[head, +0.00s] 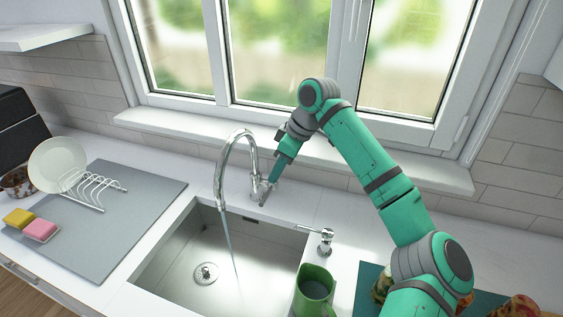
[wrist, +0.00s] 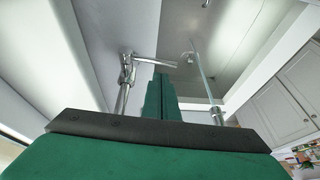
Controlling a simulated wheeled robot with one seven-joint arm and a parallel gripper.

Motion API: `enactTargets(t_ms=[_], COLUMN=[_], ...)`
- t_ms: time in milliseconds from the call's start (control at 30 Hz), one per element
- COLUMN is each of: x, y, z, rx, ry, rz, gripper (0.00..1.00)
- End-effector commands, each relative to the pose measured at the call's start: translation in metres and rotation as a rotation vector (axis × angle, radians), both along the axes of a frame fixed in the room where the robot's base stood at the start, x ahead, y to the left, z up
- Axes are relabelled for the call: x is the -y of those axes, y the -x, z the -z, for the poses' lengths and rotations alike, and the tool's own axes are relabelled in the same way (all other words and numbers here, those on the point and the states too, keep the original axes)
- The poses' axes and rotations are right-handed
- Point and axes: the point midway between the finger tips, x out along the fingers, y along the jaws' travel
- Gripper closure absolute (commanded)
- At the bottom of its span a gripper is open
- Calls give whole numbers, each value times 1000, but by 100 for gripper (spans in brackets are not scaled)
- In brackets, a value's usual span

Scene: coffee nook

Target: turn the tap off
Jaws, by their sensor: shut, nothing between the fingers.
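The chrome tap (head: 219,170) has a tall arched spout over the sink. A stream of water (head: 229,243) runs from it into the basin; a thin stream also shows in the wrist view (wrist: 202,72). The tap's lever (wrist: 155,62) sticks out sideways from the tap body (wrist: 126,75). My gripper (head: 272,181) is shut and empty, pointing down beside the tap's base, on the right. In the wrist view its green fingertips (wrist: 160,78) are together, close to the lever. I cannot tell whether they touch it.
The steel sink (head: 165,262) lies below the spout. A soap dispenser (head: 325,240) and a green mug (head: 314,289) stand to its right. A plate rack (head: 93,190) and sponges (head: 41,229) lie on the grey mat (head: 130,215) at left. The window sill (head: 195,133) is behind.

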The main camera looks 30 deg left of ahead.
Motion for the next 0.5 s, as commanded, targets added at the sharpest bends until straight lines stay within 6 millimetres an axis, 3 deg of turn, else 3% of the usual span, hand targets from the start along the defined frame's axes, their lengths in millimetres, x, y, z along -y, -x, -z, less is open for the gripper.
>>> enactTargets(t_ms=[233,500], x=[-13,-17], y=[9,14], z=[40,60], rx=[-1,0], ry=[2,1], rz=[-3,-2], gripper=[100,100])
